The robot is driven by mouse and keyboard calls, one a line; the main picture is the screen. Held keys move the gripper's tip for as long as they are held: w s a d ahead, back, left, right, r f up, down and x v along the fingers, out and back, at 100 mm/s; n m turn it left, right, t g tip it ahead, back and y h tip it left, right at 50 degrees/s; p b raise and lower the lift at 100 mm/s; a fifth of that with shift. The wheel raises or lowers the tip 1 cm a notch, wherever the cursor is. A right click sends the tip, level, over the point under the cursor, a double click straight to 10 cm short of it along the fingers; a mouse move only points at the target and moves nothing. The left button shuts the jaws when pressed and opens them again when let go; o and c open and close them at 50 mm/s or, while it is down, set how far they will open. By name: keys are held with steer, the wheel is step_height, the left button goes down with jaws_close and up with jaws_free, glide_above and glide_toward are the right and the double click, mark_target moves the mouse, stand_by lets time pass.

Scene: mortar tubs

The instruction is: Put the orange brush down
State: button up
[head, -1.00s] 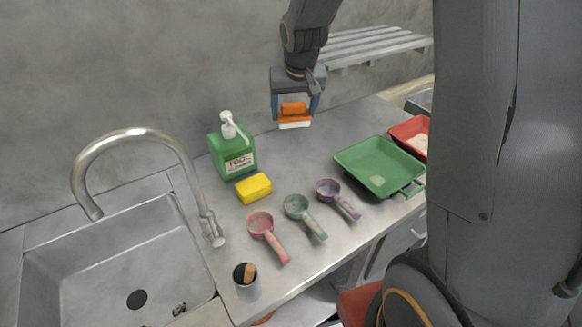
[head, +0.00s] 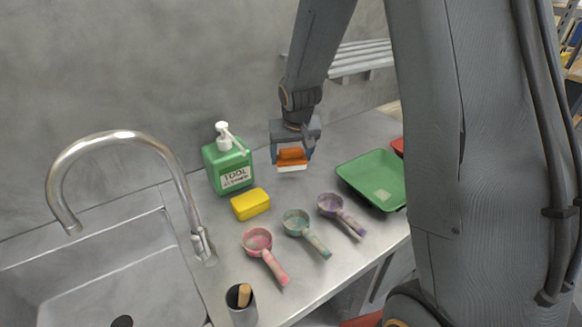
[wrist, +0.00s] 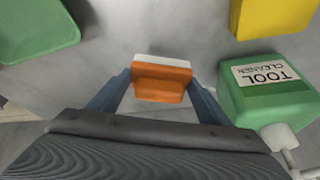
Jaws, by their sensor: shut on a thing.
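The orange brush (head: 291,157) has an orange body and a pale underside. My gripper (head: 292,152) is shut on it, with one blue finger on each side. In the head view it is at the back of the steel counter, right of the green soap bottle. The brush also shows in the wrist view (wrist: 162,80), between the fingers, pale edge facing away. I cannot tell whether its underside touches the counter.
The green bottle (head: 228,168) and yellow sponge (head: 250,204) stand to the left. Pink (head: 258,241), teal (head: 297,224) and purple (head: 331,206) scoops lie in front. A green tray (head: 372,179) lies to the right. Bare counter (head: 285,190) shows between them.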

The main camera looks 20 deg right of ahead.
mark_target(292, 161)
steer(key=shift+f, duration=2.15)
steer(key=shift+f+b, duration=0.15)
steer(key=shift+b, duration=0.2)
steer(key=o, duration=1.1)
steer(key=shift+r, duration=0.35)
steer(key=b+v, duration=0.1)
steer(key=v, duration=1)
steer(key=s+f+n+g, duration=0.1)
steer(key=s+f+g, duration=0.2)
steer(key=s, duration=1.7)
steer(key=shift+s+f, duration=0.3)
steer(key=shift+f, duration=0.35)
